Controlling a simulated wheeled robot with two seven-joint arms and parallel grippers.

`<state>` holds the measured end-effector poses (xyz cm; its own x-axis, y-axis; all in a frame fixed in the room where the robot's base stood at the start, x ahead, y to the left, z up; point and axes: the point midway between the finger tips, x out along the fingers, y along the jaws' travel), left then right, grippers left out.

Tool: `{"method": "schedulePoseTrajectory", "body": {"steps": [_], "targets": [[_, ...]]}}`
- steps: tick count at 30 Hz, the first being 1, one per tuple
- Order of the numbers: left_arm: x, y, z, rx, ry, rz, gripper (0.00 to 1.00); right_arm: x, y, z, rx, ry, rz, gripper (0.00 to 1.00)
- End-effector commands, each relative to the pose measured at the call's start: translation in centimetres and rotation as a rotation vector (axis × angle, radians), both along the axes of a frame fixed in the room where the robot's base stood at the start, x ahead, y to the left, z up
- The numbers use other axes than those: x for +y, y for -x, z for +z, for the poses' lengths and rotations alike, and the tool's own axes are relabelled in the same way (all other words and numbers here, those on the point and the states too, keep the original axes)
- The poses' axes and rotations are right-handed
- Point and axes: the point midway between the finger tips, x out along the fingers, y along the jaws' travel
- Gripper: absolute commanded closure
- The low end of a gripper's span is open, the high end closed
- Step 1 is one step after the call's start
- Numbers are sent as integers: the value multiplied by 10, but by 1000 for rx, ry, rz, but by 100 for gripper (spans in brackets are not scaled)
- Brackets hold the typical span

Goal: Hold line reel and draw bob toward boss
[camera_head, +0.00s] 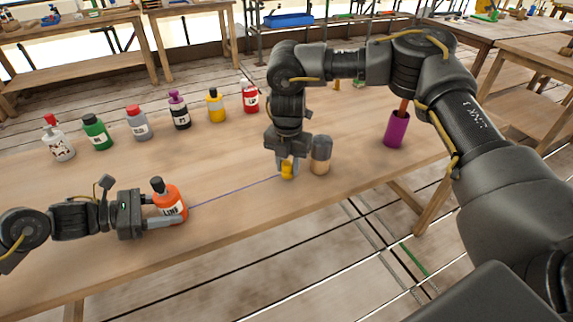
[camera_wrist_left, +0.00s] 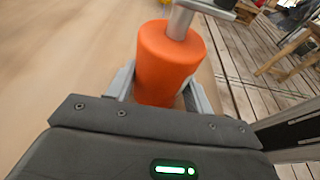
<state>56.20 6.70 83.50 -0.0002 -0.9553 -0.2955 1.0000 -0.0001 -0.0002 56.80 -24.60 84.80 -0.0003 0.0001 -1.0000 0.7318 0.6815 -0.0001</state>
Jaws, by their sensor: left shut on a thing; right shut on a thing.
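The line reel is an orange bottle (camera_head: 170,199) marked LINE with a dark cap, upright on the table at the left front. My left gripper (camera_head: 168,215) is shut around it; in the left wrist view the orange body (camera_wrist_left: 165,60) sits between the fingers. A thin bluish line (camera_head: 235,189) runs from the reel to the yellow bob (camera_head: 287,172). My right gripper (camera_head: 288,163) points down and is shut on the bob, at or just above the tabletop. A tan cylinder with a grey top (camera_head: 321,158), possibly the boss, stands just right of the bob; whether they touch is unclear.
Several labelled bottles stand in a row behind, from a white one (camera_head: 58,140) to a red one (camera_head: 250,98). A purple cup (camera_head: 396,131) holding a stick stands at the right. The table (camera_head: 235,235) is clear between the reel and the bob.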

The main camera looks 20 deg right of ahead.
Motion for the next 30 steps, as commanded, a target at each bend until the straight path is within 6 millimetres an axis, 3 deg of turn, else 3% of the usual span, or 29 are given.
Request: {"method": "schedulePoseTrajectory", "body": {"steps": [30], "targets": [[0,0,0,0,0,0,61,13,1,-4,0,0,0,91]]}}
